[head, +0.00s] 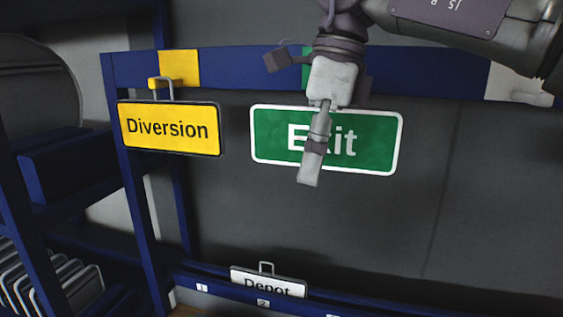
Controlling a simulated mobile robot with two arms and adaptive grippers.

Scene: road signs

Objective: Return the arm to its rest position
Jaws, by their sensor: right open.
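My right arm comes in from the upper right, and its gripper (313,160) points down in front of the green Exit sign (365,145). It is seen edge-on, open, with nothing visible held in it. It covers part of the word on the sign. The Exit sign has a white border and sits slightly tilted below the blue rail (420,76); its hanger is hidden behind the gripper. Whether the gripper touches the sign cannot be told. My left gripper is out of view.
A yellow Diversion sign (170,128) hangs by a wire loop at the left of the rail. A white Depot sign (268,282) stands in the lower blue rack with numbered slots. Blue shelving with grey plates (80,285) is at the left. The dark panel right of Exit is clear.

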